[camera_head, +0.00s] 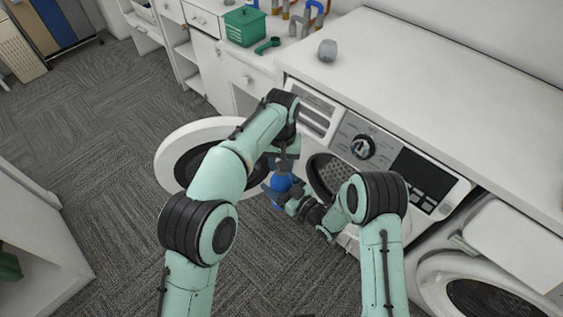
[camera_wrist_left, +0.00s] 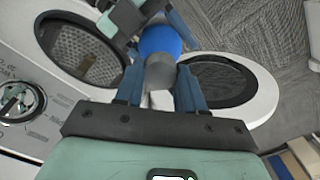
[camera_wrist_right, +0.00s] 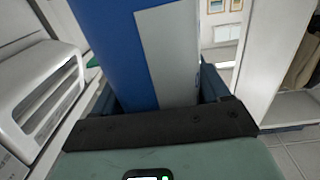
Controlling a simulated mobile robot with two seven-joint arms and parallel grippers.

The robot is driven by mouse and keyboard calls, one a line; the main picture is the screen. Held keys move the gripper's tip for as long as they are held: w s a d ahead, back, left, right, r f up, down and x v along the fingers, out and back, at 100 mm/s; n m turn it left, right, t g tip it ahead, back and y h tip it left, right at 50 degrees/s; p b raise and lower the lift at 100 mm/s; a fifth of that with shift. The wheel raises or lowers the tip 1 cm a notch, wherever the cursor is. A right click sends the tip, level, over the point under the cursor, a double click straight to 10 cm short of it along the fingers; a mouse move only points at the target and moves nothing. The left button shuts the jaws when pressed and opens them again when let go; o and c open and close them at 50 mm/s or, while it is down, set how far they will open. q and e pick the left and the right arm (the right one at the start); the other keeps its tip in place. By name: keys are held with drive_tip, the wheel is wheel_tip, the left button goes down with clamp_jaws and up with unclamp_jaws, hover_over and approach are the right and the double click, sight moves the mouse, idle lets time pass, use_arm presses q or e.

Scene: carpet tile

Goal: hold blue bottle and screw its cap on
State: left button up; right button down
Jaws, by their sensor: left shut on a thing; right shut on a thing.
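The blue bottle (camera_head: 282,184) is held upright in front of the open washing machine. My right gripper (camera_head: 279,192) is shut around its body; in the right wrist view the bottle (camera_wrist_right: 110,45) with its grey label fills the space between the fingers. The grey cap (camera_wrist_left: 160,72) is at the bottle's top end, between the fingers of my left gripper (camera_wrist_left: 160,84), which is shut on it. In the left wrist view the cap meets the blue bottle (camera_wrist_left: 160,40); I cannot tell how tightly it sits. In the head view my left gripper (camera_head: 284,158) comes from above.
The washer's round door (camera_head: 175,150) hangs open left of the bottle, and its drum opening (camera_head: 328,176) is to the right. A green basket (camera_head: 245,27) and green scoop (camera_head: 267,46) are behind. Carpet (camera_head: 110,190) is clear.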

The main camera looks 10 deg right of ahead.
use_arm(q)
drive_tip(key=o, duration=1.2)
drive_tip(key=shift+o, duration=0.2)
wheel_tip(320, 180, up, 12)
